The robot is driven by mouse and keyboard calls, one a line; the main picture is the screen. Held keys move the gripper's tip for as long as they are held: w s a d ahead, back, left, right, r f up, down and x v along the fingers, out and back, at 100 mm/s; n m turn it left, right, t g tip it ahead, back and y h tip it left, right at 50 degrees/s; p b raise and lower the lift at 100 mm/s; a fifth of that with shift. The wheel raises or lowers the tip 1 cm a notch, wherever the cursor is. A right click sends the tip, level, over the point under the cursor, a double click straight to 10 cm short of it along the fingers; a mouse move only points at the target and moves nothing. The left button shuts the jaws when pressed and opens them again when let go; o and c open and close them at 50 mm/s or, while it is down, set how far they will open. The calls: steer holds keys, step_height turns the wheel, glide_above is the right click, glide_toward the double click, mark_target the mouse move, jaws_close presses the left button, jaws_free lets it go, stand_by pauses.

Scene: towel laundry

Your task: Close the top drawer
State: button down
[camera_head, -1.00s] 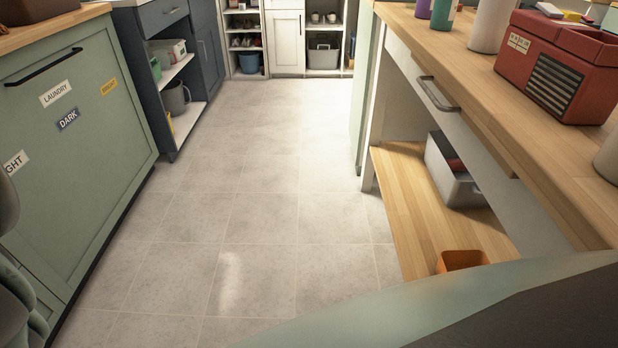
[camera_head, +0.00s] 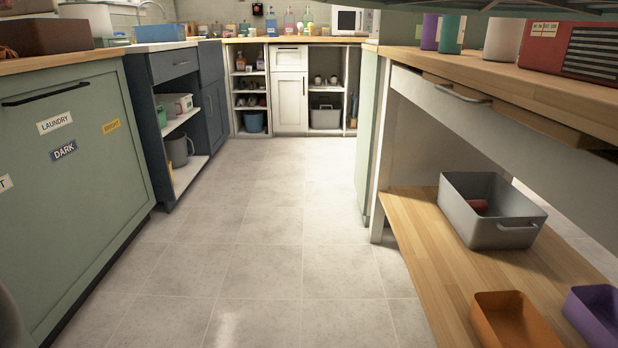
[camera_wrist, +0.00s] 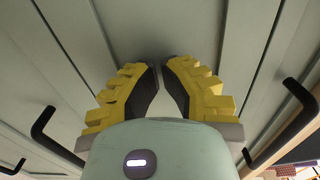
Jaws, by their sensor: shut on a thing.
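In the wrist view, my gripper (camera_wrist: 160,70) has yellow fingers with dark pads, drawn close together against or just before pale green panels (camera_wrist: 190,25). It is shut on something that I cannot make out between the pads. Black bar handles (camera_wrist: 42,122) stand on either side of it. In the head view, a drawer front with a metal handle (camera_head: 462,94) sits under the right worktop, with a wooden edge (camera_head: 520,103) showing above it. I cannot tell whether it is open, or which drawer is the top drawer. The gripper is outside the head view.
A green cabinet (camera_head: 75,200) with laundry labels stands left. On the lower right shelf (camera_head: 432,255) are a grey bin (camera_head: 470,222), an orange bin (camera_head: 515,322) and a purple bin (camera_head: 600,312). The tiled floor (camera_head: 255,230) between the counters is clear.

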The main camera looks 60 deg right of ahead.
steer(key=shift+a+f+b, duration=0.1)
steer(key=shift+f+b, duration=0.2)
steer(key=shift+f, duration=0.1)
stand_by(0.4)
